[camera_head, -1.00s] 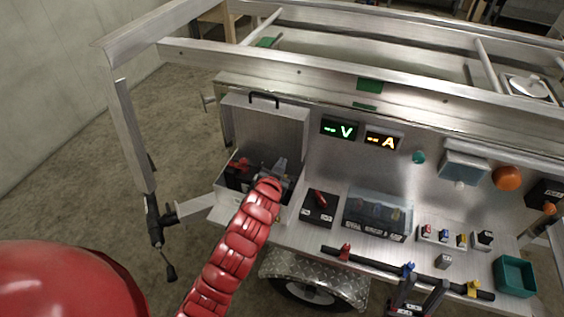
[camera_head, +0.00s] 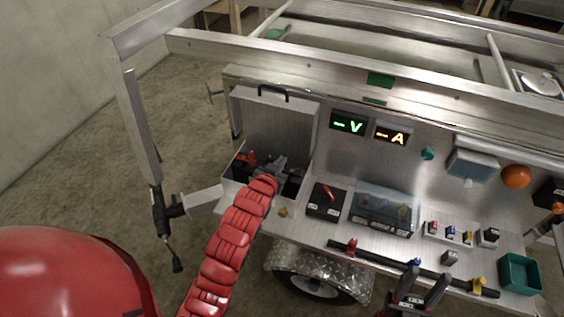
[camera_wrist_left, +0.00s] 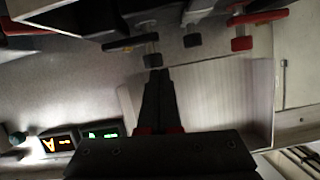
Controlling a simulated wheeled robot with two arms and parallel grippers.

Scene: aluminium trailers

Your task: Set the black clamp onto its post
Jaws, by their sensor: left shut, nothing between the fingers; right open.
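An open metal box (camera_head: 232,182) holds a dark battery, and a red clamp (camera_head: 246,159) shows at its left. In the left wrist view, a black bar-shaped piece with a grey cylinder, apparently the black clamp (camera_wrist_left: 130,43), lies just beyond my fingertips. The red clamp (camera_wrist_left: 258,17) is to its right there. Whether the black clamp sits on its post I cannot tell. My left gripper (camera_head: 279,164) is over the box, shut and empty; its fingertips also show in the left wrist view (camera_wrist_left: 157,72). My right gripper (camera_head: 424,287) is open near the shelf's front.
The raised lid (camera_head: 275,118) stands behind my left gripper. To the right are a black switch box (camera_head: 326,202), a clear-covered case (camera_head: 385,212), a dark bar with coloured knobs (camera_head: 385,260) and a teal bin (camera_head: 519,272). A small yellow knob (camera_head: 283,212) is beside my left arm.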

